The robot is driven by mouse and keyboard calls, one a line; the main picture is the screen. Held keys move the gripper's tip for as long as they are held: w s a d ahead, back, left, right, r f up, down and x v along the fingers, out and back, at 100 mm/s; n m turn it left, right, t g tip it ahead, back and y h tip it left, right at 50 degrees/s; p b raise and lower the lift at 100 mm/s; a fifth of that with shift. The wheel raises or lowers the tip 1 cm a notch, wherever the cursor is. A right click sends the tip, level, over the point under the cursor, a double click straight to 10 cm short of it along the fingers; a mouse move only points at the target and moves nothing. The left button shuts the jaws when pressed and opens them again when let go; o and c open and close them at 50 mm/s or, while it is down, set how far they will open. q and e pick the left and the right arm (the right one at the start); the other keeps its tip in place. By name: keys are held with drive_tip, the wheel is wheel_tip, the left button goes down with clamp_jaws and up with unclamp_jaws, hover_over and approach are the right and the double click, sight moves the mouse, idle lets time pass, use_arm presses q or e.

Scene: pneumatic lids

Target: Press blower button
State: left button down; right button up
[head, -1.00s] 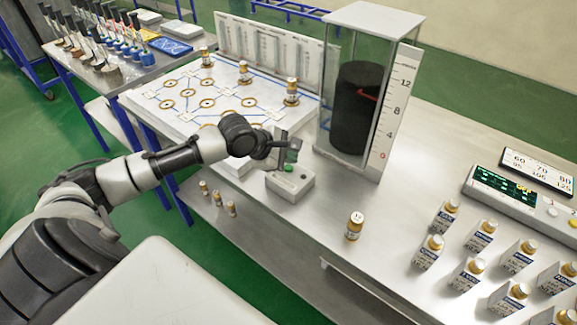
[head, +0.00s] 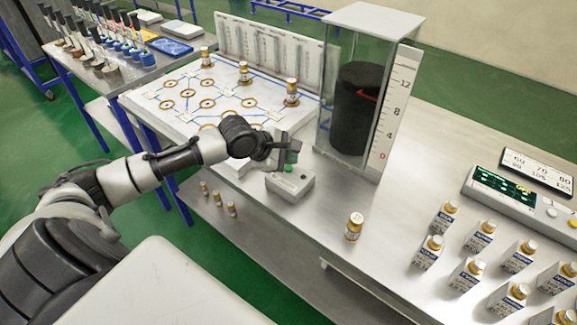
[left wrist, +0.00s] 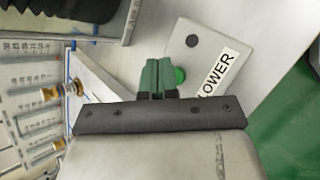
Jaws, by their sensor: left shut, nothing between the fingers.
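The blower box (head: 291,186) is a small light-grey box on the steel table, with a green button (head: 288,168) on its top. In the left wrist view its label (left wrist: 217,74) reads "LOWER", partly hidden, and the green button (left wrist: 179,76) shows beside the fingers. My left gripper (head: 290,158) is shut and empty, right at the button. In the left wrist view its green fingertips (left wrist: 158,68) are together and partly cover the button. I cannot tell whether they touch it. My right gripper is not in view.
A clear column (head: 365,100) with a dark cylinder and a scale stands just behind the box. A white board (head: 185,125) with blue lines and several vials lies to the left. Capped bottles and a control panel (head: 500,190) are at the right.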

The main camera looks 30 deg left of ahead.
sight(289, 169)
use_arm(q)
drive_tip(key=shift+f+p, duration=0.2)
drive_tip(key=shift+p, duration=0.1)
drive_tip(key=shift+f, duration=0.1)
drive_tip(key=shift+f, duration=0.45)
idle(0.7)
drive_tip(key=shift+r+p, duration=0.85)
drive_tip(key=shift+p, duration=0.75)
wheel_tip(289, 169, up, 5)
drive_tip(key=p, duration=0.7)
drive_tip(key=shift+r, duration=0.1)
